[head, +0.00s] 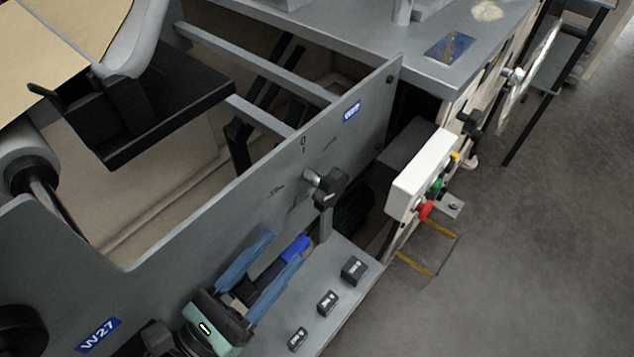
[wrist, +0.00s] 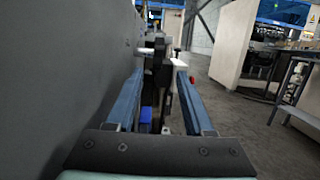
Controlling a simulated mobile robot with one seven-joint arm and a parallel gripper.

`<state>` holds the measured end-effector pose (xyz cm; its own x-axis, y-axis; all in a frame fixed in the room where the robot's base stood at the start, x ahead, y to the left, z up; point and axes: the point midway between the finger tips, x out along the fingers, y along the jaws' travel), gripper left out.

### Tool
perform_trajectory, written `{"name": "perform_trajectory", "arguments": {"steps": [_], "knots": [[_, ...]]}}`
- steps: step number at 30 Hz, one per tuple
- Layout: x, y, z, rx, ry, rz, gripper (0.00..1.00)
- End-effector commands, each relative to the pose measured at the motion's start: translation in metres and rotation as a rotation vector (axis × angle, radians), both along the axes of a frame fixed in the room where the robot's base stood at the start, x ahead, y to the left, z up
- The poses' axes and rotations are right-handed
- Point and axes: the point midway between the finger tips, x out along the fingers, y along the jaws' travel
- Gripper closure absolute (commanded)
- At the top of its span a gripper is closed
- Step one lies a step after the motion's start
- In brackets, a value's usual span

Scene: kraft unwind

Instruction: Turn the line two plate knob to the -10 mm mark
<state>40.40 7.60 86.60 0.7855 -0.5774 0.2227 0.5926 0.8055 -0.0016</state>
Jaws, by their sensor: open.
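The knob (head: 330,188) is black on a short silver shaft, standing out from the grey side plate (head: 235,205). Small marks are printed around it: a "0" (head: 303,141) above, others too small to read. My gripper (head: 286,246) is open, its two blue fingers pointing toward the knob from the lower left, apart from it. In the wrist view the knob (wrist: 160,67) shows ahead between the fingers, its silver shaft reaching left to the plate. Its pointing direction is unclear.
A white control box (head: 418,178) with coloured buttons stands right of the knob. A grey ledge (head: 335,310) with several black blocks lies below. A bright blue item (head: 296,246) shows beside my fingers. The plate runs close along the gripper's left in the wrist view.

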Motion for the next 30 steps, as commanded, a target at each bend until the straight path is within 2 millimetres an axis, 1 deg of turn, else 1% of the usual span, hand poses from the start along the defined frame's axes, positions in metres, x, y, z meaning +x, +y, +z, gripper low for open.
{"name": "perform_trajectory", "arguments": {"steps": [1,3,6,9,14,17,30], "knots": [[0.003,-0.002,0.021,0.017,0.017,0.003,0.47],[0.009,-0.007,0.033,0.046,0.056,0.002,0.47],[0.016,-0.011,0.045,0.085,0.111,0.001,0.47],[0.021,-0.013,0.051,0.116,0.153,0.005,0.47],[0.028,-0.017,0.050,0.134,0.182,0.006,0.47],[0.037,-0.024,0.048,0.135,0.181,0.003,0.47],[0.107,-0.075,0.049,0.134,0.180,0.003,0.47]]}}
